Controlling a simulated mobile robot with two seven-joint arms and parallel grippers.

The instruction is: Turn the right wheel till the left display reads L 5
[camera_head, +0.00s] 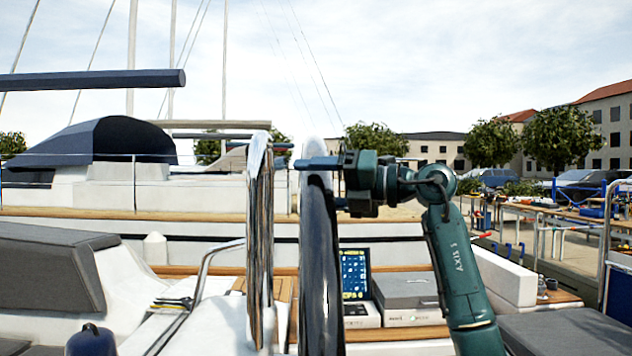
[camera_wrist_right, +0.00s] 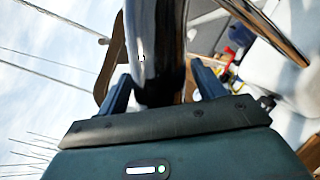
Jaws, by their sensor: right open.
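A wheel (camera_head: 320,270) with a dark, shiny rim stands nearly edge-on in the middle of the head view. My right gripper (camera_head: 318,165) is at the top of this rim, reaching in from the right. In the right wrist view, the rim (camera_wrist_right: 160,45) passes between the two fingers of the open right gripper (camera_wrist_right: 162,88); whether either finger touches it I cannot tell. A small screen (camera_head: 355,272) with blue signs and yellow text shows behind the wheel. Its text is too small to read surely, and I cannot tell whether it is the left display. My left gripper is out of view.
A second upright, shiny rim (camera_head: 260,240) stands close left of the wheel. A bent metal rail (camera_head: 205,270) is further left. A grey box (camera_head: 405,290) lies right of the screen, behind my right arm. Grey cushions (camera_head: 560,335) are at the lower right.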

